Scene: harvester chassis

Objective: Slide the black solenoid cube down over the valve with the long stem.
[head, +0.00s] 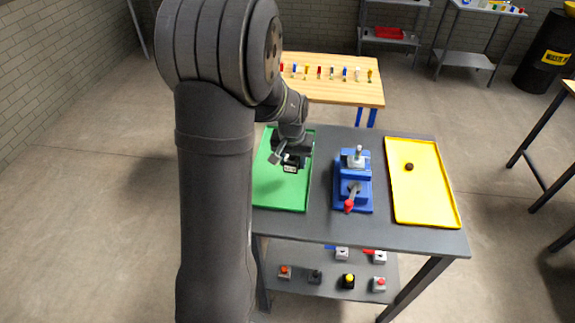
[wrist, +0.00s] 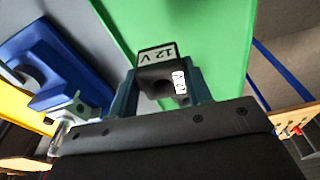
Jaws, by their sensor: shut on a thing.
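My gripper (head: 288,158) is shut on the black solenoid cube (head: 291,166) and holds it over the green tray (head: 278,196). In the wrist view the cube (wrist: 157,60) sits between the two fingers, with a pale "12 V" label and an opening in its near face. The valve (head: 358,154) with an upright stem stands on the blue fixture (head: 353,187), to the right of the gripper in the head view. In the wrist view the blue fixture (wrist: 62,65) is at the left, with part of the valve (wrist: 70,118) low beside it. The cube is apart from the valve.
A yellow tray (head: 436,208) with a small dark round part (head: 409,167) lies right of the fixture. A red-tipped lever (head: 349,204) sticks up at the fixture's front. A wooden bench (head: 340,92) with several small parts stands behind. Bare grey tabletop (head: 322,200) separates tray and fixture.

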